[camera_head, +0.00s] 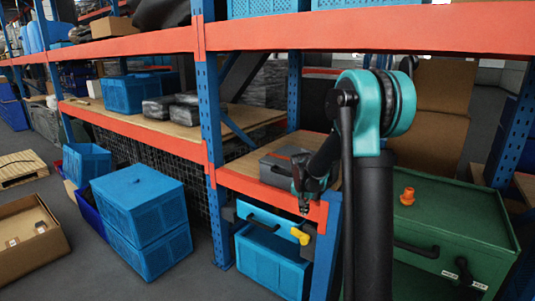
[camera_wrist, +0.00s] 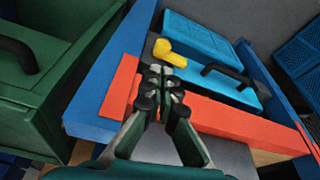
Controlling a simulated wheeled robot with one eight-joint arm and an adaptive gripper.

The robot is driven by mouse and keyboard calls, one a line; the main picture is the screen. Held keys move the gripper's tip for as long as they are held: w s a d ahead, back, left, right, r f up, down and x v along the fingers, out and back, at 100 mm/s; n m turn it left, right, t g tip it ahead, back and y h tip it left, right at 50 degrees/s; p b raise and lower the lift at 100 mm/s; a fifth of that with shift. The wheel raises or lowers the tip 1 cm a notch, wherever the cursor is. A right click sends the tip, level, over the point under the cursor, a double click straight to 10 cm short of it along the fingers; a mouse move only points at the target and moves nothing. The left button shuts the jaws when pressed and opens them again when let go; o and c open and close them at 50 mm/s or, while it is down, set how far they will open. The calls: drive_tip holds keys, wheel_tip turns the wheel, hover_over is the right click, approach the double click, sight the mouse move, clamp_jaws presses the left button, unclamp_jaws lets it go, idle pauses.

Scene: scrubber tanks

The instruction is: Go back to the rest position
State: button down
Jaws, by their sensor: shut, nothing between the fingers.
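My gripper (camera_head: 304,205) is at the end of my arm, which reaches forward to the orange shelf beam at the centre of the head view. In the wrist view, my gripper (camera_wrist: 160,85) points over the orange beam (camera_wrist: 215,118), its two fingers shut together with nothing between them. A blue tank (camera_head: 272,262) with a black handle and a yellow elbow fitting (camera_head: 300,236) sits below and beyond the beam. The yellow fitting (camera_wrist: 168,52) also shows just past the fingertips in the wrist view, apart from them as far as I can see.
A green tank (camera_head: 450,225) with an orange fitting (camera_head: 407,196) stands to the right. A blue upright (camera_head: 326,250) is close to my gripper. A grey case (camera_head: 280,168) lies on the shelf. Blue crates (camera_head: 140,215) and a cardboard box (camera_head: 30,240) stand on the floor at left.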

drive_tip(key=s+d+f+n, duration=0.1)
drive_tip(key=s+n, duration=0.1)
drive_tip(key=s, duration=1.3)
drive_tip(key=s+d+n+t+y, duration=0.1)
drive_tip(key=s+d+n, duration=0.1)
drive_tip(key=s, duration=1.4)
drive_tip(key=shift+s+f+n, duration=0.15)
drive_tip(key=shift+f+n, duration=0.25)
